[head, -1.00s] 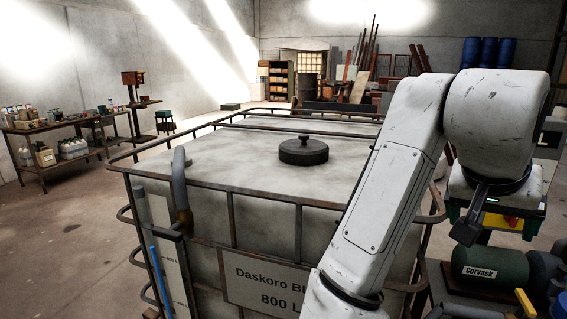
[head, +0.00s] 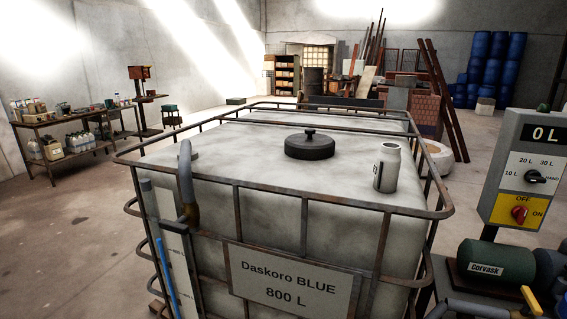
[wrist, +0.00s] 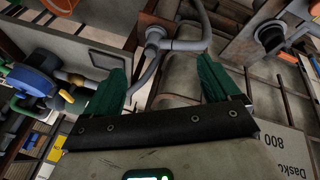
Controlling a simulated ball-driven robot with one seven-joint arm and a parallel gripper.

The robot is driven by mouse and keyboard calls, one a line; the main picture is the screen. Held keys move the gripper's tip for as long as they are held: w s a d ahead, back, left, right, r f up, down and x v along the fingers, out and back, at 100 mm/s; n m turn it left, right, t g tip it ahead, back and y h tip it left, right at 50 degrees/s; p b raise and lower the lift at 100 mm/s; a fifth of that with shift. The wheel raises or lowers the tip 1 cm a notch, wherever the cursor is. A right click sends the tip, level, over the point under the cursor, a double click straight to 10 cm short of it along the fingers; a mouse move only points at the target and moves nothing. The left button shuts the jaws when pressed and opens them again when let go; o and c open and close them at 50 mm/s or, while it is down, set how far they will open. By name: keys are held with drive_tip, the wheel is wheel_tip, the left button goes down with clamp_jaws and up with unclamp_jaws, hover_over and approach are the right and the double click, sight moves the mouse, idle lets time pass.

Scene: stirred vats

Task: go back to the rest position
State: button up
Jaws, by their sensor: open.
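My gripper (wrist: 160,88) shows in the wrist view with its two green fingers spread wide apart. Nothing is between the fingers; pipes and machinery lie beyond them. My arm and gripper are not in the head view now. A large white vat (head: 240,172) labelled Daskoro BLUE 800 L fills the middle of the head view, inside a rusty rail frame. A black round lid (head: 309,147) sits on its top. A pale metal canister (head: 387,168) stands upright on the vat's right side.
A control box (head: 528,170) reading 0 L stands at the right, above a green Corvask motor (head: 494,262). A workbench (head: 70,138) with bottles is at the far left. Blue barrels (head: 490,68) stack at the back right. The floor left of the vat is clear.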

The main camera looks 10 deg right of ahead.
drive_tip(key=s+a+f+g+y, duration=0.1)
drive_tip(key=s+a+f, duration=0.2)
drive_tip(key=s+f, duration=0.1)
drive_tip(key=s+a+f+n+y, duration=0.1)
drive_tip(key=s+a+f+y, duration=0.1)
drive_tip(key=s+a+f, duration=0.2)
drive_tip(key=s, duration=0.3)
drive_tip(key=shift+s+f+g, duration=0.15)
drive_tip(key=shift+f+g, duration=0.05)
drive_tip(key=shift+g, duration=0.2)
